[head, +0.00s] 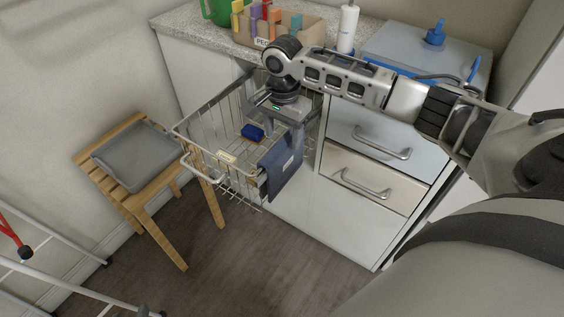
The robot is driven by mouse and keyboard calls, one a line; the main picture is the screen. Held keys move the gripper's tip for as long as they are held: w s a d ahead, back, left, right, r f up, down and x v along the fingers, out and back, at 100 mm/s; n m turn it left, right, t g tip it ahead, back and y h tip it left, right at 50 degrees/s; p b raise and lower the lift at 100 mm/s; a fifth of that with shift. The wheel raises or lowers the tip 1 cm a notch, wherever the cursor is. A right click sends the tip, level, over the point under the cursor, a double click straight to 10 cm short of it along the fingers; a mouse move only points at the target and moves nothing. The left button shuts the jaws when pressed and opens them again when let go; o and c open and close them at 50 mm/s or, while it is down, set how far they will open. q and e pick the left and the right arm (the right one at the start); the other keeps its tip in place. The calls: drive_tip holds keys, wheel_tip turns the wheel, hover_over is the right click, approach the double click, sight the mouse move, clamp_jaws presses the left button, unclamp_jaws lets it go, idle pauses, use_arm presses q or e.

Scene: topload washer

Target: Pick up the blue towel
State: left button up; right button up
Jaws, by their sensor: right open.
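A dark slate-blue towel (283,170) hangs over the right rim of a pulled-out wire basket (196,130), its lower part draping down outside. My right gripper (277,114) is open and points down over the basket, just above the towel's top edge. I cannot tell whether a finger touches the towel, and the gripper hides part of its top. My left gripper is not in view.
A wooden stool (160,205) with a grey tray (136,158) stands left of the basket. Drawers (370,140) are to the right. The counter (196,22) behind holds a peg box (297,40) and a white bottle (348,25). A metal rack (55,277) is lower left; open floor lies between.

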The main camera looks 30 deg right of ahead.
sight(282, 143)
wheel_tip(282, 143, down, 4)
drive_tip(key=shift+f+b, duration=0.2)
drive_tip(key=shift+b, duration=0.1)
drive_tip(key=shift+w, duration=0.1)
drive_tip(key=c, duration=1.2)
clamp_jaws()
drive_tip(key=shift+r, duration=0.15)
